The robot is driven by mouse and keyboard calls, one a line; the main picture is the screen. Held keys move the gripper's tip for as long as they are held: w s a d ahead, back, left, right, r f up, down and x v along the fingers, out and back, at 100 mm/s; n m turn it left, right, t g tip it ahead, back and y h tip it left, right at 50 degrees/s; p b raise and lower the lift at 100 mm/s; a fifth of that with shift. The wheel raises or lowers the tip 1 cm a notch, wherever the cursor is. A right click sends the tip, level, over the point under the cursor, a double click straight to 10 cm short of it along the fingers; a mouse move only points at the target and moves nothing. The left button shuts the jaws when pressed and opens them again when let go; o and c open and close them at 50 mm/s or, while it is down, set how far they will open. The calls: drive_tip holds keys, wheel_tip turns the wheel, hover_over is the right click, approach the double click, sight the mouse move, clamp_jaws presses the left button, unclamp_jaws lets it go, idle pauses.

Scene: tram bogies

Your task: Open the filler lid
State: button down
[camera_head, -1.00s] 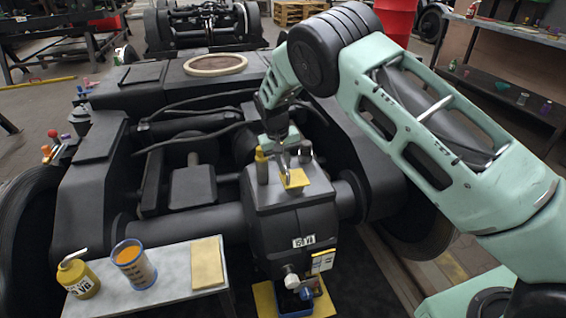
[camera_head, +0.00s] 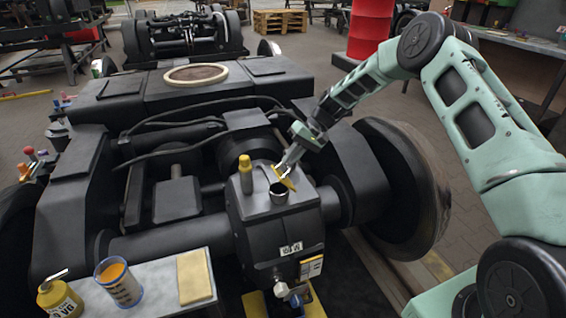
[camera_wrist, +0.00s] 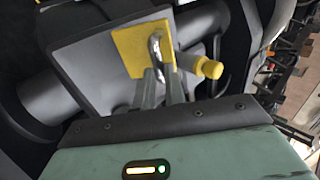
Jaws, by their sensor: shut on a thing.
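The filler lid is a small yellow plate (camera_head: 285,177) on top of the dark gearbox (camera_head: 277,222). My gripper (camera_head: 291,160) comes down from the upper right and is shut on the lid. In the wrist view the yellow lid (camera_wrist: 143,48) carries a metal loop handle (camera_wrist: 156,46), and my fingers (camera_wrist: 160,85) meet at that handle. The filler mouth is hidden there behind the lid.
A yellow-capped cylinder (camera_head: 245,175) stands on the gearbox left of the neck. A grey bench (camera_head: 160,283) at the front left holds a yellow oil can (camera_head: 60,300), a measuring cup (camera_head: 118,283) and a yellow cloth (camera_head: 196,276). The bogie wheel (camera_head: 405,185) lies right.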

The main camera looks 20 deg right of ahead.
drive_tip(key=shift+d+f+y+b, duration=0.25)
drive_tip(key=shift+d+y+b, duration=0.15)
drive_tip(key=shift+d+y, duration=0.35)
drive_tip(key=shift+d+f+y+b, duration=0.2)
drive_tip(key=shift+d+y+b, duration=0.3)
drive_tip(key=shift+d, duration=0.3)
drive_tip(key=shift+d+f+y+b, duration=0.25)
drive_tip(key=shift+d+y+b, duration=0.1)
drive_tip(key=shift+d+y, duration=0.4)
drive_tip(key=shift+f, duration=0.1)
drive_tip(key=c, duration=1.5)
unclamp_jaws()
drive_tip(key=shift+o, duration=0.2)
drive_tip(key=shift+d, duration=0.1)
